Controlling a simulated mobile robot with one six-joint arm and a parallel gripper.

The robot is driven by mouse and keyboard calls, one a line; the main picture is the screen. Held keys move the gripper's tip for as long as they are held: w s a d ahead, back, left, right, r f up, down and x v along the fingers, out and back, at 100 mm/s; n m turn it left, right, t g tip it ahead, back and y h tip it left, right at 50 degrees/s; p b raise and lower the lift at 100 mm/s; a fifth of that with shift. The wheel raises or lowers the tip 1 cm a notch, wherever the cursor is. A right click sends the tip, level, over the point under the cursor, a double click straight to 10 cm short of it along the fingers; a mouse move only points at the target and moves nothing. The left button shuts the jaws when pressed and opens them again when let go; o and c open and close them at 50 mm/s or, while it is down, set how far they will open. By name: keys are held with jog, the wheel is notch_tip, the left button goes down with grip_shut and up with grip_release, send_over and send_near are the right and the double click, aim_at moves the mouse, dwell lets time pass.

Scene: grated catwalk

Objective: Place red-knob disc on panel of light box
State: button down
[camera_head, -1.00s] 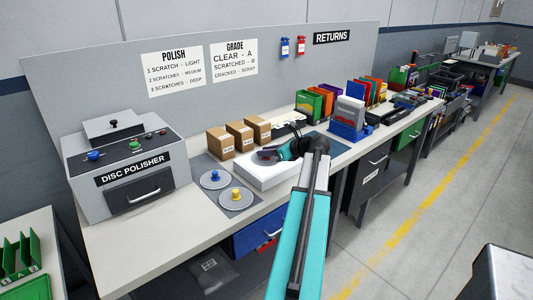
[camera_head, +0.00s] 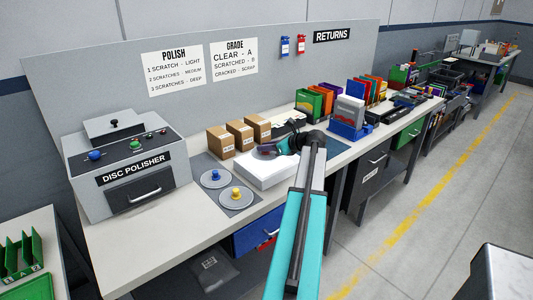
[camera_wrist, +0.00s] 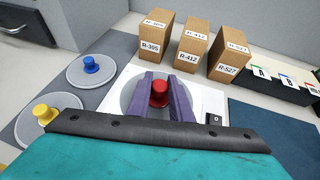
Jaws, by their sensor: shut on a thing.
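The red-knob disc (camera_wrist: 159,94) shows in the wrist view, a grey disc with a red knob. My gripper (camera_wrist: 160,92) is shut on its knob, with a purple finger on each side. The white light box (camera_wrist: 208,102) lies under the disc; I cannot tell whether the disc touches its panel. In the head view, my gripper (camera_head: 266,150) is over the light box (camera_head: 262,176), and my arm and gripper hide most of the disc.
A blue-knob disc (camera_head: 214,178) and a yellow-knob disc (camera_head: 236,194) lie on a grey mat left of the light box. Several cardboard boxes (camera_head: 241,135) stand behind it. The disc polisher (camera_head: 125,165) is at the left. A dark blue mat (camera_wrist: 270,135) lies to the right.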

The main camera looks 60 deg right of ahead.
aim_at(267, 153)
jog(key=shift+f+p, duration=0.3)
jog(key=shift+f, duration=1.2)
jog(key=shift+f, duration=0.1)
jog(key=c, duration=1.6)
grip_release()
jog(key=shift+s, duration=0.2)
jog(key=b+v, duration=0.1)
jog(key=v, duration=1)
jog(key=shift+s+r+b, duration=0.25)
jog(key=shift+r+b, duration=0.1)
